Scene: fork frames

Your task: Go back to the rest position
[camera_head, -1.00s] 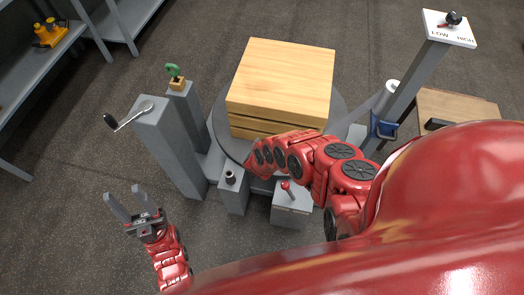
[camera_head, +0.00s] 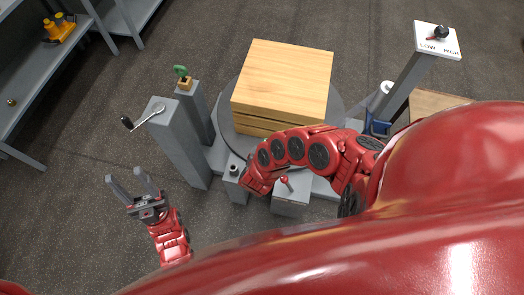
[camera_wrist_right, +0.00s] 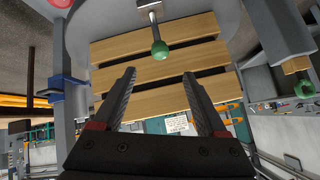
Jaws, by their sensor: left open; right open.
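My left gripper (camera_head: 127,181) is open and empty, low at the left in the head view, with its two grey fingers apart above the floor. My right arm (camera_head: 310,150) reaches in from the right in the head view, in front of the wooden pallet stack (camera_head: 285,75); its fingers are not clear there. In the right wrist view my right gripper (camera_wrist_right: 158,76) is open, with nothing between its fingers. Wooden slats (camera_wrist_right: 150,45) and a green ball knob (camera_wrist_right: 160,50) on a metal rod lie beyond the fingertips.
A grey post with a crank (camera_head: 150,115) stands left of the turntable (camera_head: 226,125). A red-knobbed lever box (camera_head: 290,195) is close to my right arm. A LOW/HIGH panel (camera_head: 437,42) stands at the right. A shelf (camera_head: 60,70) is at the left. Floor beside my left gripper is clear.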

